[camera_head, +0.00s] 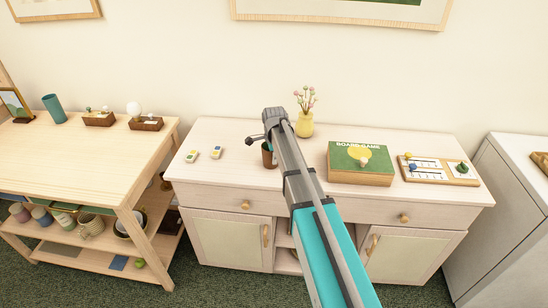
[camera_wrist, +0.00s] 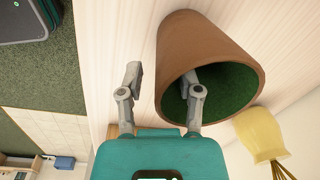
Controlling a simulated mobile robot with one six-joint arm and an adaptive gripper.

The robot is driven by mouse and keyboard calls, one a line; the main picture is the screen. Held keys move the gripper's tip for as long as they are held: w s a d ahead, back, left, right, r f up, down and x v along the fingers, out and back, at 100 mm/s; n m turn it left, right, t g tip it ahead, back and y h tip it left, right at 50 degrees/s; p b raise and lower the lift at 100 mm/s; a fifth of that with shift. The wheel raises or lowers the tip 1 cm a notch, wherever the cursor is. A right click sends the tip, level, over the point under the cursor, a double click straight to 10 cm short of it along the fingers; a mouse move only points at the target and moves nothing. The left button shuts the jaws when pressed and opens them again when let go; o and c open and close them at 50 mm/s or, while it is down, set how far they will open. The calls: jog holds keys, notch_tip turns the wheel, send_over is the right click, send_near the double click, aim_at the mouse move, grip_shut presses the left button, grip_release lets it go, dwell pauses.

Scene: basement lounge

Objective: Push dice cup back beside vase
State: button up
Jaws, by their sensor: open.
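The brown dice cup (camera_head: 269,160) stands on the pale cabinet top, partly hidden by my arm. In the wrist view the cup (camera_wrist: 182,55) shows its green-lined mouth facing the camera. The yellow vase (camera_head: 305,124) with small flowers stands behind it to the right; its yellow body also shows in the wrist view (camera_wrist: 259,135). My gripper (camera_wrist: 164,84) is open and empty at the cup. One finger overlaps the cup's mouth and the other is outside its wall; I cannot tell whether the first finger is inside or touching.
Two small dice-like blocks (camera_head: 204,154) lie left of the cup on the cabinet top (camera_head: 225,133). A green board game box (camera_head: 345,177) and a wooden game board (camera_head: 440,179) lie to the right. A wooden shelf table (camera_head: 80,150) stands left.

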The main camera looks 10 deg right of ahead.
jog(key=shift+w+f+b, duration=0.1)
jog(key=shift+f+b, duration=0.6)
jog(key=shift+f, duration=0.3)
grip_shut()
